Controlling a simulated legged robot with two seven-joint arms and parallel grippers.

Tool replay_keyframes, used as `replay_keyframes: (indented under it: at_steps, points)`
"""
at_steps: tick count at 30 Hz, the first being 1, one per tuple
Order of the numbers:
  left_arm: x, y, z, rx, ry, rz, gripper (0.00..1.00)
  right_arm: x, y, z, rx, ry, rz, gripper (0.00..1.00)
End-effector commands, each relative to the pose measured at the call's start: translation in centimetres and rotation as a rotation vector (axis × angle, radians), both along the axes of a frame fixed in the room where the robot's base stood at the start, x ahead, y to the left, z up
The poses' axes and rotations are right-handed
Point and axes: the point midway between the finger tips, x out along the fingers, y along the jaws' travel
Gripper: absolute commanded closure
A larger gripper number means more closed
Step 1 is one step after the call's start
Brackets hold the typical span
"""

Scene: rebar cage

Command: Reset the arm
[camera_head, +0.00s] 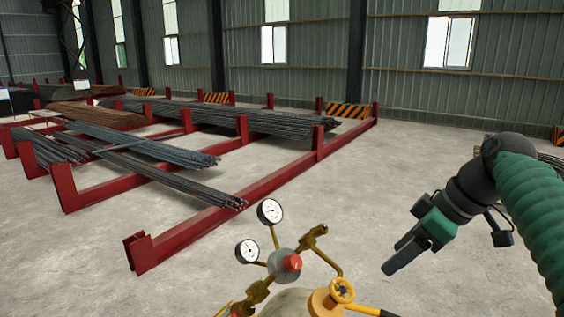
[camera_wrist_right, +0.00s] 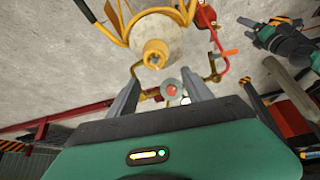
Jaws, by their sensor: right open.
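My right gripper (camera_head: 400,255) is on the right of the head view, pointing down and left, open and empty. Its two spread fingers also show in the right wrist view (camera_wrist_right: 160,82). Beyond them are a pale cylinder top with a yellow collar (camera_wrist_right: 156,52) and a red knob (camera_wrist_right: 172,90); neither is gripped. A green and black arm end (camera_wrist_right: 285,40) at the upper right of the wrist view looks like my left one; its jaws are too small to read. My left gripper is not seen in the head view.
A valve assembly with two gauges (camera_head: 270,211), a red knob (camera_head: 291,262) and a yellow handwheel (camera_head: 341,290) stands at the bottom centre. Red racks (camera_head: 200,225) hold bundles of dark bars (camera_head: 140,150) at left.

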Motion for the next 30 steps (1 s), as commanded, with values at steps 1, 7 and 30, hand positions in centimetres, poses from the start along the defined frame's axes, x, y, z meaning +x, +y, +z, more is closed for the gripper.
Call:
replay_keyframes:
  at_steps: [1,7,30]
  points:
    - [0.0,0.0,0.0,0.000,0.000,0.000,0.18,0.2,0.2,-0.9,-0.001,0.018,-0.020,0.41]
    - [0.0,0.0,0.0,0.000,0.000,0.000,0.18,0.9,0.6,-5.5,-0.015,0.086,-0.143,0.41]
    - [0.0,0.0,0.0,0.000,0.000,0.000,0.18,-17.6,2.7,-35.7,-0.140,0.252,-0.894,0.41]
